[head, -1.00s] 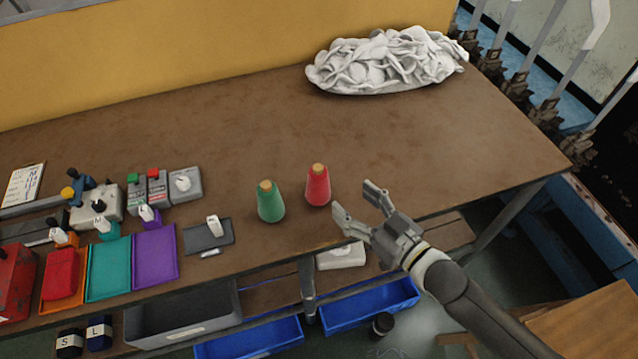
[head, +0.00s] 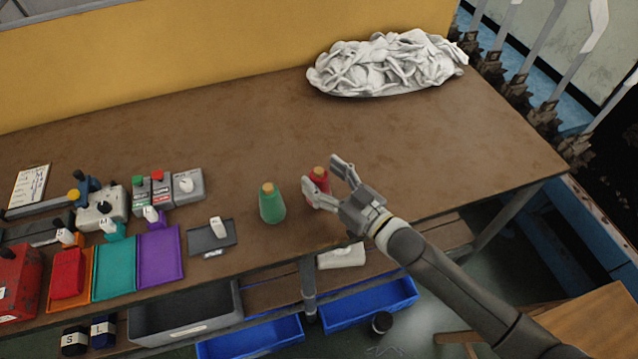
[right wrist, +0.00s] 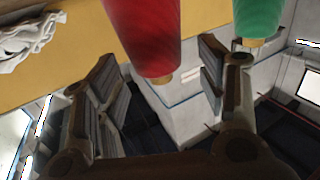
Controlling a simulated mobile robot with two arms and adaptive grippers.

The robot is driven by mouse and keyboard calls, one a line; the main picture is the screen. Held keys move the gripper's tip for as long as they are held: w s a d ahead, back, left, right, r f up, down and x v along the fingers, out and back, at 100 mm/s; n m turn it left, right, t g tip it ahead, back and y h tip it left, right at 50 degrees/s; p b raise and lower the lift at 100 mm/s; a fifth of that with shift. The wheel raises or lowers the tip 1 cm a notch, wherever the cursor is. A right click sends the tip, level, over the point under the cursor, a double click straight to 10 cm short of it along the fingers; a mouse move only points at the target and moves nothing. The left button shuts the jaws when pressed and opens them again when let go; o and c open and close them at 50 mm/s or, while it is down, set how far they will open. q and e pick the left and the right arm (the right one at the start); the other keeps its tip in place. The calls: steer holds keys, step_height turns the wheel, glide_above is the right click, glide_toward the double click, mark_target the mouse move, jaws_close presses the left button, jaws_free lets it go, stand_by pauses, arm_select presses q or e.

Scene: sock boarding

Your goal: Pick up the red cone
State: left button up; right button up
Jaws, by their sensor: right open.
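The red cone (head: 318,182) stands upright on the brown table, partly hidden behind a finger of my right gripper (head: 322,182) in the head view. My right gripper is open, and its fingers reach to either side of the cone. In the right wrist view the red cone (right wrist: 148,38) shows large between and beyond the two open fingers (right wrist: 160,92). I cannot tell whether a finger touches it. My left gripper is not in view.
A green cone (head: 271,205) stands just left of the red one; it also shows in the right wrist view (right wrist: 257,18). White cloth (head: 385,65) is heaped at the back. Coloured trays (head: 160,254) and switch boxes (head: 187,186) lie left. The table's right part is clear.

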steer(key=shift+x, duration=1)
steer(key=shift+s, duration=0.1)
steer(key=shift+d, duration=0.1)
jaws_close()
